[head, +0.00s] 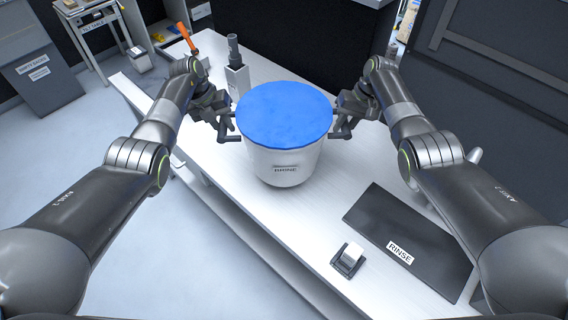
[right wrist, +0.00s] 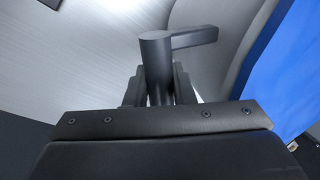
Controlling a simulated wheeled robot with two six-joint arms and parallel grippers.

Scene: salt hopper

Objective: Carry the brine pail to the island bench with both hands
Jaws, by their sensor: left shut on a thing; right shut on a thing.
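The brine pail (head: 284,160) is a white bucket labelled BRINE, full of blue up to its rim, in the middle of the head view. It appears upright over the white bench (head: 215,170); I cannot tell whether its base touches the top. My left gripper (head: 229,126) is shut on the pail's left handle. My right gripper (head: 345,126) is shut on the right handle. In the right wrist view the dark handle (right wrist: 180,42) sits between the fingers, with the pail's pale wall and blue part (right wrist: 285,75) at the right.
A black RINSE mat (head: 410,240) and a small dark block with a white top (head: 349,258) lie at the bench's near right. A pale holder with a dark tool (head: 237,75) stands behind the pail. An orange-handled item (head: 188,40) is at the far left. Floor is open at left.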

